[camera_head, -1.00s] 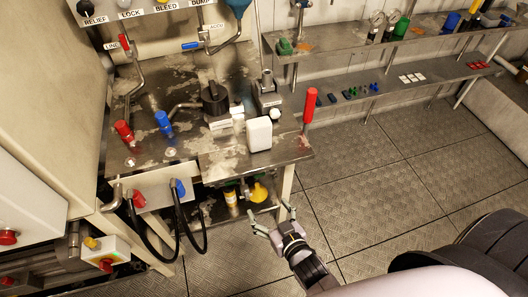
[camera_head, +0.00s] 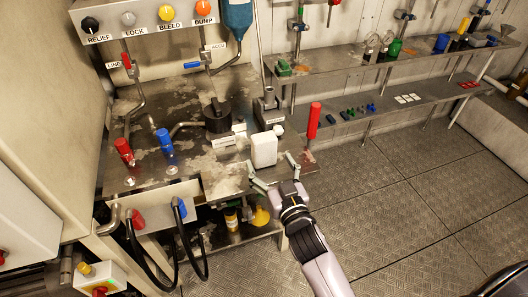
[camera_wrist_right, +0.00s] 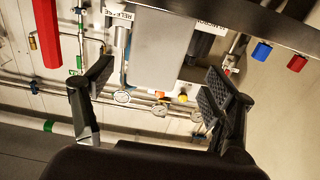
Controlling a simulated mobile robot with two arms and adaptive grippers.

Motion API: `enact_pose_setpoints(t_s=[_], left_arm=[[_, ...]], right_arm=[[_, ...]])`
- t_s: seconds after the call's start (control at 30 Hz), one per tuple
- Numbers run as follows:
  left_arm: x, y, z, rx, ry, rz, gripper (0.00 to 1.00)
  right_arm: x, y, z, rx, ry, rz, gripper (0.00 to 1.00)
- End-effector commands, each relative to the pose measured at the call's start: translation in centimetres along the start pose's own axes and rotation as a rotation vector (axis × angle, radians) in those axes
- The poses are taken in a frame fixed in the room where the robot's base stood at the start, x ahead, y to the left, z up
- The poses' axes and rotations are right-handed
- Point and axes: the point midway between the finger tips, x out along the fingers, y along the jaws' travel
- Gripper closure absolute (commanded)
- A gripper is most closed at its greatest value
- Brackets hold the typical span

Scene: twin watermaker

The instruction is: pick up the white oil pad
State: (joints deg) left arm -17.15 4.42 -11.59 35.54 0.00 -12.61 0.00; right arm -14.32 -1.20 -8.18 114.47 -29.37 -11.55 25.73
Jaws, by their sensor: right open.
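The white oil pad (camera_head: 263,149) is a pale upright block near the front right corner of the metal bench (camera_head: 217,172). My right gripper (camera_head: 272,168) is open and empty, just in front of the pad at the bench's front edge. Its fingers spread toward the pad's two sides, and I cannot tell whether either touches it. My left gripper is not in view.
A red handle (camera_head: 314,121) stands right of the pad. A black-capped cylinder (camera_head: 217,116) and a grey fitting (camera_head: 268,105) stand behind it. Red (camera_head: 124,151) and blue (camera_head: 165,145) valve handles are at the left. Shelves line the back wall, and the floor at the right is clear.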

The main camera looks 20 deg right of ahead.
Motion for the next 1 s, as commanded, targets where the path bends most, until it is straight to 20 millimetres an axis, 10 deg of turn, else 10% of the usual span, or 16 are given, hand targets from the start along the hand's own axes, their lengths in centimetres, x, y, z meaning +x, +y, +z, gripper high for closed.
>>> enact_pose_setpoints(t_s=[0.6, 1.0], left_arm=[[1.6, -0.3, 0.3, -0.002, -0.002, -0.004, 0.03], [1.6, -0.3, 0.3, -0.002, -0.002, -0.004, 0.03]], right_arm=[[6.4, 0.5, -0.1, -0.002, 0.000, -0.001, 0.22], [6.5, 0.5, -0.1, -0.001, -0.001, 0.000, 0.31]])
